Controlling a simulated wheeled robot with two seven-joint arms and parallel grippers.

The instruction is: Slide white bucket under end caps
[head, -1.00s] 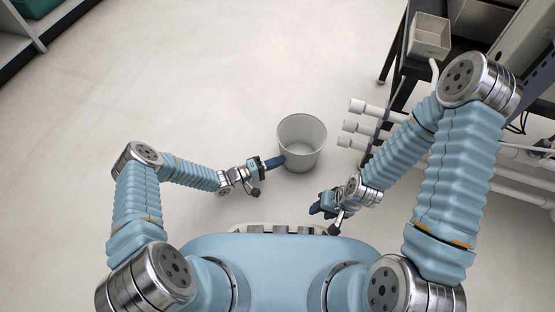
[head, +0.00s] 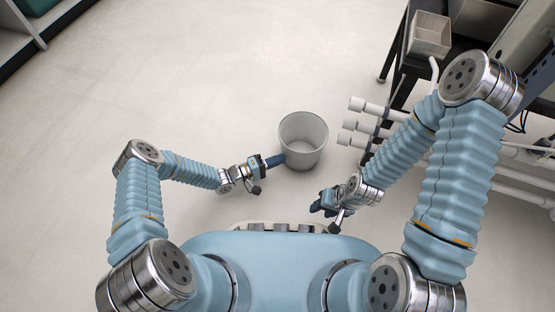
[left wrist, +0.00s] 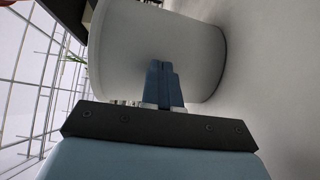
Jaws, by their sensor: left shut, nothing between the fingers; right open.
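The white bucket (head: 303,132) stands upright and empty on the floor in the middle of the head view. The white pipe end caps (head: 355,104) stick out to the right of it, with a gap between them and the bucket. My left gripper (head: 280,159) is shut and empty, its fingertips at the bucket's lower left side. In the left wrist view the blue fingers (left wrist: 161,66) are together against or very near the bucket wall (left wrist: 150,35); I cannot tell if they touch. My right gripper (head: 318,208) is open and empty below and right of the bucket.
A dark stand (head: 400,70) with a white bin (head: 430,36) on it is at the upper right, beside the pipes. Shelving (head: 20,45) is at the upper left. The floor left of and above the bucket is clear.

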